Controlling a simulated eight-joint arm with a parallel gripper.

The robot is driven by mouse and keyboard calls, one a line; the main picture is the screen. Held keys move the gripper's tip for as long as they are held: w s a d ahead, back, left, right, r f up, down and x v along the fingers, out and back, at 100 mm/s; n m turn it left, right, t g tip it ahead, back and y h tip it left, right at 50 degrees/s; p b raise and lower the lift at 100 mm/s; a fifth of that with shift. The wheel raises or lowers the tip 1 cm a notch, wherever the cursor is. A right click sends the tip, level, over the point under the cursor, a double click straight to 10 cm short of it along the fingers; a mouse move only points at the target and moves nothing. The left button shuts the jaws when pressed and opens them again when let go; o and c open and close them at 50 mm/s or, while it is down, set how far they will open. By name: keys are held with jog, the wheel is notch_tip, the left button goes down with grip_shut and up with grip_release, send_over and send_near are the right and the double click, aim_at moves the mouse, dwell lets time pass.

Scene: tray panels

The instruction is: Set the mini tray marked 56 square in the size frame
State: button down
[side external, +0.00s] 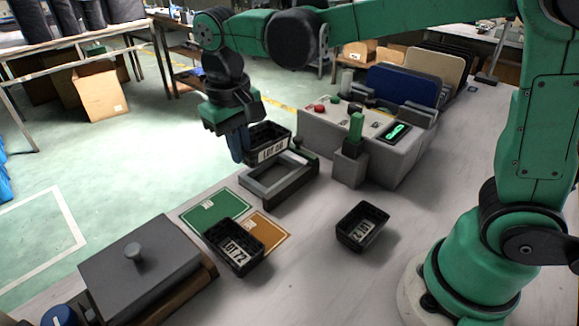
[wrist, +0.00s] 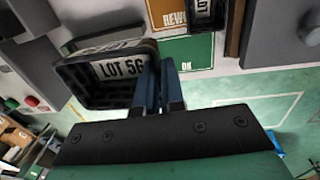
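The mini tray marked LOT 56 (side external: 268,141) is black with a white label; its label reads clearly in the wrist view (wrist: 121,68). My gripper (side external: 240,146) has its blue fingers (wrist: 158,88) closed on one end wall of this tray. The tray is held in the air, above the back part of the grey size frame (side external: 262,192), apart from it and looking slightly tilted. The frame's opening shows empty below the tray. The tray hides part of the frame in the wrist view.
A tray marked LOT 72 (side external: 235,262) lies across the green mat (side external: 207,210) and orange mat (side external: 268,229). Another black tray (side external: 350,238) stands at right on the bare table. A grey control box (side external: 383,165) with green post is right of the frame; a lidded box (side external: 140,268) stands front left.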

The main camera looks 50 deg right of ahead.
aim_at(255, 143)
jog(key=w+d+f, duration=0.1)
jog(key=d, duration=0.1)
jog(key=w+d+f, duration=0.4)
jog(key=d, duration=0.1)
jog(key=shift+f, duration=3.65)
